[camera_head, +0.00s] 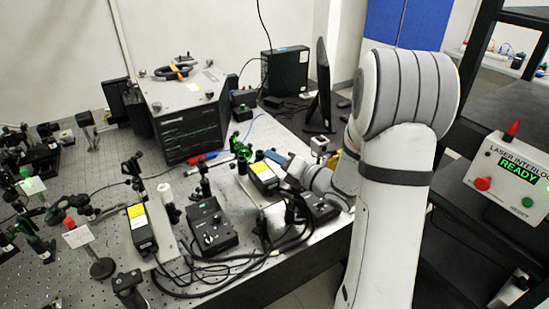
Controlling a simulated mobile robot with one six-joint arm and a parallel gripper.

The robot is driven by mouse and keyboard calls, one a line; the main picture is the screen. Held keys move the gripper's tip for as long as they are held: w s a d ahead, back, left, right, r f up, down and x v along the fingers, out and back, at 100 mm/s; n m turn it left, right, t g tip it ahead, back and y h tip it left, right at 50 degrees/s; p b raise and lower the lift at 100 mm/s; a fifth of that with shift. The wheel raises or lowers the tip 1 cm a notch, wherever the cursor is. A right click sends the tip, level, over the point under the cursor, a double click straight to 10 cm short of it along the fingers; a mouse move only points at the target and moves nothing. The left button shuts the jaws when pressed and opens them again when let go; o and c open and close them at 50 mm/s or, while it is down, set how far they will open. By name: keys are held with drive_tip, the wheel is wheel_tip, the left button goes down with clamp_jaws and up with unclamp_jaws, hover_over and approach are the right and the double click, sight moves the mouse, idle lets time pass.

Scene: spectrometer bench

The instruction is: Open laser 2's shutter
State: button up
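Two black laser heads with yellow and white labels are on the bench: one at the front left (141,228) and one near the middle (263,174). I cannot read which is laser 2, and the shutter positions are too small to tell. A black control box (211,230) with a knob stands beside the front laser. A second black box (321,208) stands right of the middle laser. My white arm comes down in front of the right side, its wrist close to the middle laser. The dark end there appears to be my gripper (291,206), by the second box; its fingers are unclear.
Black cables (235,262) loop along the bench's front edge. Optic posts crowd the left, and a large grey-black instrument (183,115) stands behind. A monitor (320,88) is at the back. The interlock box (514,174) at the right reads READY in green.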

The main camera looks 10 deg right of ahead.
clamp_jaws()
drive_tip(key=b, duration=0.3)
drive_tip(key=m+b, duration=0.1)
drive_tip(key=b, duration=0.2)
drive_tip(key=shift+d+f+m, duration=0.15)
drive_tip(key=shift+f+m, duration=0.15)
drive_tip(key=shift+f, duration=0.05)
drive_tip(key=shift+r, duration=0.25)
